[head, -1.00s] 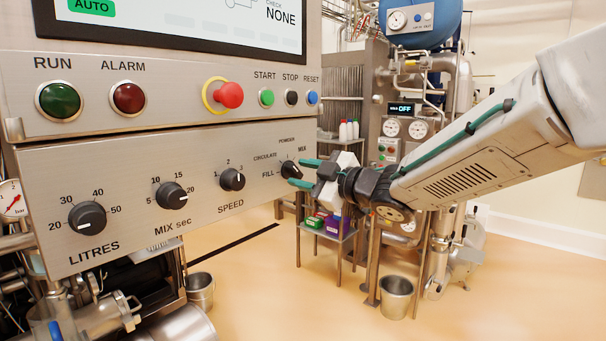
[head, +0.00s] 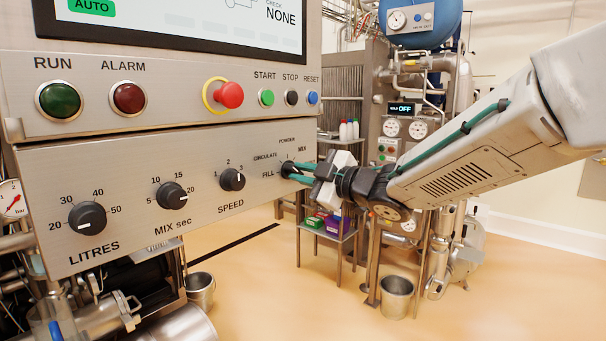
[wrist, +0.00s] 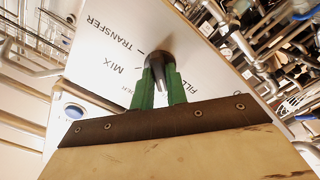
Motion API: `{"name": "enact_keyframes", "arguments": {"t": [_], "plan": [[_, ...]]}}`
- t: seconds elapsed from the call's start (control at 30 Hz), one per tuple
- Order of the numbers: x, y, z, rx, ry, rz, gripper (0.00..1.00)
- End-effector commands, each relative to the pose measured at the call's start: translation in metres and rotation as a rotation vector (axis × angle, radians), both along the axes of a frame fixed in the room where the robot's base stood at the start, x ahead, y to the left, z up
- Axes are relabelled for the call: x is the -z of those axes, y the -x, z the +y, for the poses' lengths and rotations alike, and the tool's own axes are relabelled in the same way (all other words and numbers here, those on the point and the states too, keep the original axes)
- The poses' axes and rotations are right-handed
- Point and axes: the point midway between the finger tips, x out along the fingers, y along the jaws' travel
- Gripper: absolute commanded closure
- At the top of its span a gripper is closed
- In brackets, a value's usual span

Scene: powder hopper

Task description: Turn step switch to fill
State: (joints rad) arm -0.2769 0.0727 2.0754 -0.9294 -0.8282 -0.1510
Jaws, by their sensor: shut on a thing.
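The step switch (head: 285,165) is a dark round knob at the right end of the grey panel in the head view. FILL, CIRCULATE, POWDER and MIX are printed around it.
The SPEED knob (head: 232,180) and MIX sec knob (head: 170,195) are to the left on the same panel. The red emergency button (head: 230,95) sticks out above. A small stand with boxes (head: 338,225) is below my gripper. The floor at right is open.

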Motion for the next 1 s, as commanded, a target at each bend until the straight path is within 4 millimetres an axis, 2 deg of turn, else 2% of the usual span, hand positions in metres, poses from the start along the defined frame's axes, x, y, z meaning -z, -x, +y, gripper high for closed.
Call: {"name": "enact_keyframes", "arguments": {"t": [0.6,1.0], "plan": [[0.0004,0.0,-0.0001,0.0,0.304,-0.387,1.0],[0.0006,0.0001,-0.0002,0.0,0.415,-0.53,1.0]]}}
